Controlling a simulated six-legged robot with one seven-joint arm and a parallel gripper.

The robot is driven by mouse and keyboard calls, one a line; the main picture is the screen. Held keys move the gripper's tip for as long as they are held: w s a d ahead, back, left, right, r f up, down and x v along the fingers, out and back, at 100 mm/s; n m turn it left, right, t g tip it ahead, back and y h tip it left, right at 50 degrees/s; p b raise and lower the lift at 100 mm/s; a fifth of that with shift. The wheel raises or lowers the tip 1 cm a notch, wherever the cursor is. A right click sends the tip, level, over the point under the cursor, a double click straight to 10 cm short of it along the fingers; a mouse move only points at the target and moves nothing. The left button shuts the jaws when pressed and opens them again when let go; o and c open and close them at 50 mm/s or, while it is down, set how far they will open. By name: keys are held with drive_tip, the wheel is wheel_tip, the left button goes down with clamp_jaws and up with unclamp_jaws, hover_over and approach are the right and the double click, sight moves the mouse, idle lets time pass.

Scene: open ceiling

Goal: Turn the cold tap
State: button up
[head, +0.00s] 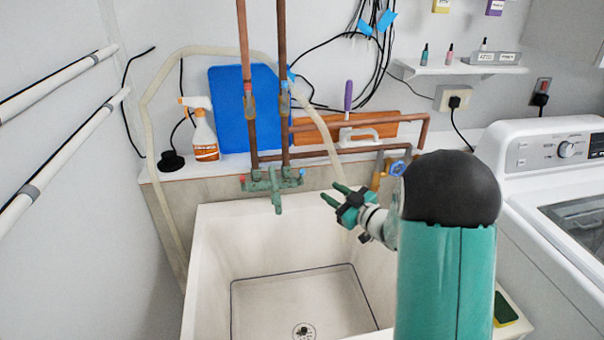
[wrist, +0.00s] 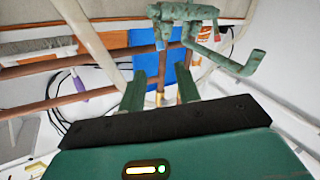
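The green, weathered tap fixture (head: 275,187) is mounted on copper pipes above the back of the sink, with its spout hanging forward. Its right end carries a small blue-marked tap, the cold tap (head: 301,173); its left end carries a red-marked tap (head: 243,179). In the wrist view, which looks inverted, the fixture (wrist: 185,12) is at the top, with the blue mark (wrist: 158,40) and red mark (wrist: 217,37). My gripper (head: 334,194) is open and empty, to the right of the cold tap and apart from it. Its two fingers also show in the wrist view (wrist: 161,88).
The white sink (head: 235,235) lies below. A spray bottle (head: 203,135), blue board (head: 228,105) and orange board (head: 375,127) stand behind on the ledge. A hose (head: 150,130) loops around. A blue-wheeled valve (head: 398,168) is near my arm; a washing machine (head: 560,200) is right.

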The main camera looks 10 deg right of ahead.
sight(302, 176)
drive_tip(key=x, duration=1.3)
drive_tip(key=shift+w+a, duration=0.2)
drive_tip(key=shift+w, duration=0.1)
clamp_jaws()
